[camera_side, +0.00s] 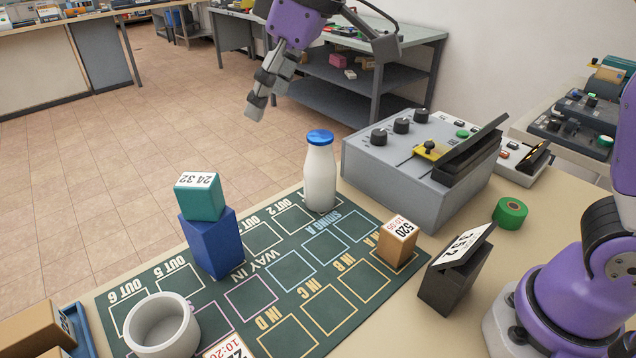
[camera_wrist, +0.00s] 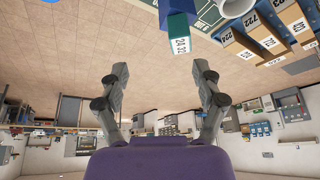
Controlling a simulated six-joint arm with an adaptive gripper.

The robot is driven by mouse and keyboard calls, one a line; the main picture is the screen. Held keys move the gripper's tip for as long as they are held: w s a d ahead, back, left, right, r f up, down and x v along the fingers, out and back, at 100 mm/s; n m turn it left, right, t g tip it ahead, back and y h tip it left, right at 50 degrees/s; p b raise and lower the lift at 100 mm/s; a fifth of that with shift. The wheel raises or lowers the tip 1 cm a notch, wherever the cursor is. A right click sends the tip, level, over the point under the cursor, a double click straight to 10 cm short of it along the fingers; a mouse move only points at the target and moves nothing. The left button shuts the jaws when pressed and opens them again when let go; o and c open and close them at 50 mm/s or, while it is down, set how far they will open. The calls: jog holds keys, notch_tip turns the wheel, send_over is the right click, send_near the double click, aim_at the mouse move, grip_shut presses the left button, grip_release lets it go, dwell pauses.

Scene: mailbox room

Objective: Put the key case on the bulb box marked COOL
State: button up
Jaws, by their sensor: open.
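I cannot pick out a key case or a bulb box marked COOL in either view. My gripper (camera_side: 262,100) is open and empty, raised above and beyond the far edge of the green mat in the side view. Its two fingers stand wide apart in the wrist view (camera_wrist: 160,68). A teal box labelled 24 32 (camera_side: 201,200) sits on top of an upright blue box (camera_side: 212,246) on the mat. The teal box also shows in the wrist view (camera_wrist: 179,32), beyond the fingers and apart from them.
The printed mat (camera_side: 262,297) also holds a blue-capped white bottle (camera_side: 320,178), a white cup (camera_side: 161,325) and a small brown box (camera_side: 396,245). A black box (camera_side: 455,275), green tape roll (camera_side: 510,213) and grey control box (camera_side: 400,170) stand right. Several cartons (camera_wrist: 267,35) are grouped nearby.

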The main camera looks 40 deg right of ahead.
jog(key=s+d+f+m+t+h, duration=0.1)
jog(key=s+d+f+m, duration=0.2)
jog(key=s+d, duration=0.4)
jog(key=s+d+f+m+h, duration=0.2)
jog(key=s+d+f, duration=0.3)
jog(key=s+d, duration=0.3)
jog(key=shift+d+f+m+t, duration=0.4)
jog(key=shift+d+m, duration=0.1)
jog(key=shift+m, duration=0.4)
